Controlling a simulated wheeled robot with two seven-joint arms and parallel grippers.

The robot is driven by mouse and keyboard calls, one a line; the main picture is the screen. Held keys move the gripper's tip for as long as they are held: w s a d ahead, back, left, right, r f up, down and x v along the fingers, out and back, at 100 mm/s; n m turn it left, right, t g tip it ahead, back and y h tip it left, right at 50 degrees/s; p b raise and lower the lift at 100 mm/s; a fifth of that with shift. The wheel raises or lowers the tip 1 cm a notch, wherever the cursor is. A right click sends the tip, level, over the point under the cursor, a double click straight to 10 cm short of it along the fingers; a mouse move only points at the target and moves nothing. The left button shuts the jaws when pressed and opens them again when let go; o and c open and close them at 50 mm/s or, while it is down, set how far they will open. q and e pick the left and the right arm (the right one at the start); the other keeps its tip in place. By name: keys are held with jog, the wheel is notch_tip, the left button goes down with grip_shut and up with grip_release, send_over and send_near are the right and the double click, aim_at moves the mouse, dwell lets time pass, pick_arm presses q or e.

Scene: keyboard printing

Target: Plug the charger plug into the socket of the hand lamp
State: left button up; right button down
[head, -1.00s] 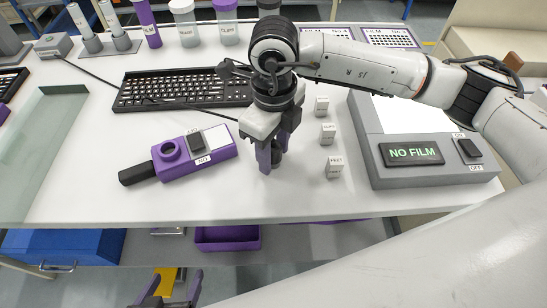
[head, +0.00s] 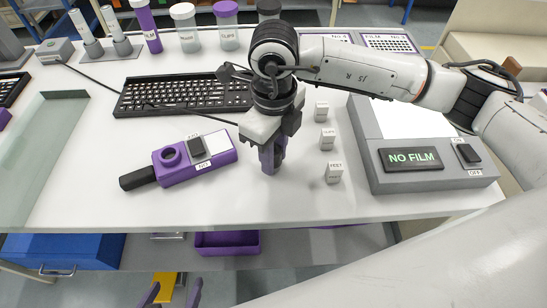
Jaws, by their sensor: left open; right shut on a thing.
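The purple hand lamp (head: 214,166) lies on the white table, left of my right gripper. It has a black handle (head: 138,178) at its left end, a round ring and a black switch. Its socket cannot be made out. My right gripper (head: 270,164) points down at the table, right of the lamp and apart from it. It is shut on the charger plug, which its fingers hide. A dark cable (head: 106,80) runs from a grey box (head: 55,50) at the far left towards this gripper. My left gripper (head: 174,292) is open and empty below the table's front edge.
A black keyboard (head: 180,95) lies behind the lamp. Several small white labelled blocks (head: 327,139) stand right of my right gripper. A grey device (head: 430,181) reading "NO FILM" is further right. Bottles (head: 186,28) line the back. The table's front is clear.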

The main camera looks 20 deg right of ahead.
jog(key=shift+r+p, duration=0.65)
jog(key=shift+r, duration=0.7)
jog(key=shift+r+p, duration=0.35)
jog(key=shift+r, duration=0.2)
jog(key=shift+r+p, duration=0.6)
jog(key=shift+r, duration=0.8)
